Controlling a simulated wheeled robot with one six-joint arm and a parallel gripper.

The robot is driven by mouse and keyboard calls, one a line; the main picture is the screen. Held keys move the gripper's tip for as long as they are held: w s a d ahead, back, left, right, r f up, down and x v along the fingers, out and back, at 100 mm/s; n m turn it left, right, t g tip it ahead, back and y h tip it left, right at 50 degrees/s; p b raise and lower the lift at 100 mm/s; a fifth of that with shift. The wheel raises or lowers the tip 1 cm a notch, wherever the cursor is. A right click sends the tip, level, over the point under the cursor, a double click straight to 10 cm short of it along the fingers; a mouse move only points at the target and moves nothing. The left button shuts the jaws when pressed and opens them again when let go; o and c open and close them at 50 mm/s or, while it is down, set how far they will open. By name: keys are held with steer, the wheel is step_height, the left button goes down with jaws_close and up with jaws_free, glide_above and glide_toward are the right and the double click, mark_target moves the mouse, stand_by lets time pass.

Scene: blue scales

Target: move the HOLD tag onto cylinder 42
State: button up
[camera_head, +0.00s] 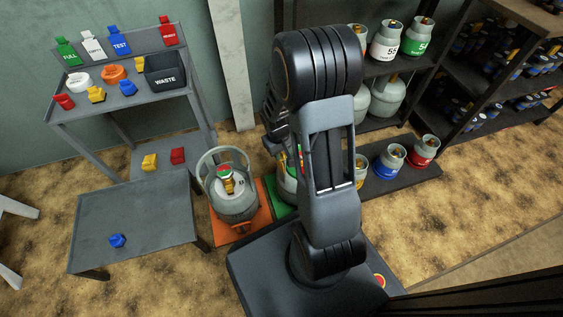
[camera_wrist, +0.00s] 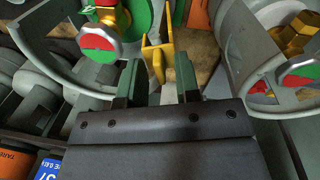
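My gripper (camera_wrist: 157,75) shows in the wrist view with its two dark green fingers apart. A yellow piece (camera_wrist: 156,52), possibly the HOLD tag seen edge-on, stands between and just beyond the fingertips; I cannot tell whether they touch it, and no lettering shows. Cylinders with red-and-green valve caps stand on both sides, one at upper left (camera_wrist: 98,40) and one at right (camera_wrist: 302,73). In the head view, a grey cylinder (camera_head: 232,205) stands on an orange mat and another (camera_head: 287,185) on a green mat, partly behind my arm. I cannot read the number 42. The arm hides my fingertips there.
A grey rack (camera_head: 150,100) at left holds green FULL, white EMPTY, blue TEST and red tags, coloured pieces, rings and a black WASTE bin (camera_head: 165,72). A low table (camera_head: 140,215) holds one blue piece. Shelves with cylinders (camera_head: 388,40) stand behind my arm.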

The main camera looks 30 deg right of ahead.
jaws_close()
steer(key=shift+r, duration=0.15)
steer(key=shift+r+p, duration=1.85)
steer(key=shift+r, duration=0.05)
